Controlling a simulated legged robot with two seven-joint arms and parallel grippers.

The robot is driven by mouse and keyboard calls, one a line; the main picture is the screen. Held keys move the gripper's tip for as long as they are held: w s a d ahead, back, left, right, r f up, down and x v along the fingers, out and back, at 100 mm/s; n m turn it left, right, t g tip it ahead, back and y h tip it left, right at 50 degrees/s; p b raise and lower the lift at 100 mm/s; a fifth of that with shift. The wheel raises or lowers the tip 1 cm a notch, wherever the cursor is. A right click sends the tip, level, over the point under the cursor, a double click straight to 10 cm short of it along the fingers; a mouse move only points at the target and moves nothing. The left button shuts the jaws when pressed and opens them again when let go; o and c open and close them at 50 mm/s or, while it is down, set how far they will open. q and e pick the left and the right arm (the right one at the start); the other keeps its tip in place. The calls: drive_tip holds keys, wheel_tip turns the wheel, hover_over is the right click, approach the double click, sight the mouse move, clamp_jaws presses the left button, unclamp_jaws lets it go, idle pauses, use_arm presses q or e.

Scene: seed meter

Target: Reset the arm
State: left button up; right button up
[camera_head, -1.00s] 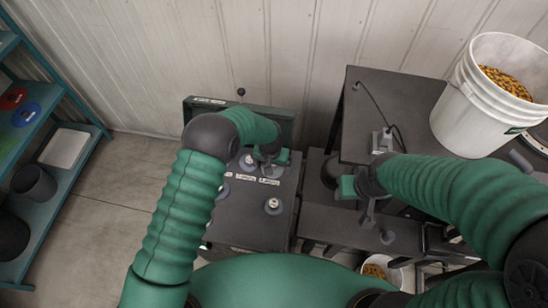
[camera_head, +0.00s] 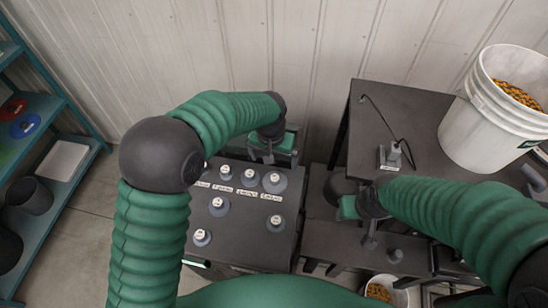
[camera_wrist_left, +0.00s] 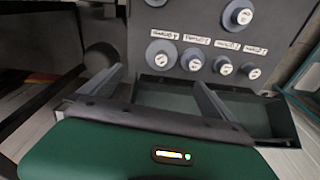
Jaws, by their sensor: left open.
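My left gripper (camera_head: 268,152) is at the back edge of the dark panel table (camera_head: 245,235), beyond the knobs. In the left wrist view its two fingers (camera_wrist_left: 160,80) are spread apart with nothing between them. They point over a shallow green tray (camera_wrist_left: 180,98) towards the row of labelled knobs (camera_wrist_left: 205,62). My right gripper (camera_head: 370,235) hangs over the dark bench at the right; its fingers are too dark and small to judge. My left arm bends at a black elbow at the left.
Several grey knobs (camera_head: 218,205) with white caps stand on the panel. A white bucket (camera_head: 480,130) of yellow-brown seed is on the higher bench at the right. A smaller seed bucket (camera_head: 380,290) is below. A teal shelf (camera_head: 75,185) stands at the left; the wall closes the back.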

use_arm(q)
drive_tip(key=shift+s+a, duration=0.1)
drive_tip(key=shift+a, duration=0.05)
use_arm(e)
drive_tip(key=shift+s+a, duration=0.1)
drive_tip(key=shift+a, duration=0.05)
use_arm(q)
drive_tip(key=s+a+f+n+t+b, duration=0.1)
drive_tip(key=s+a+n+b, duration=0.2)
drive_tip(key=s+a, duration=1.5)
drive_tip(key=shift+a+f+b, duration=0.4)
drive_tip(key=shift+a+b, duration=0.05)
drive_tip(key=shift+b, duration=0.05)
use_arm(e)
drive_tip(key=f, duration=0.4)
drive_tip(key=shift+d, duration=0.25)
use_arm(q)
drive_tip(key=shift+a, duration=0.15)
use_arm(e)
drive_tip(key=shift+a, duration=0.15)
use_arm(q)
drive_tip(key=shift+a, duration=0.15)
use_arm(e)
drive_tip(key=shift+a, duration=0.15)
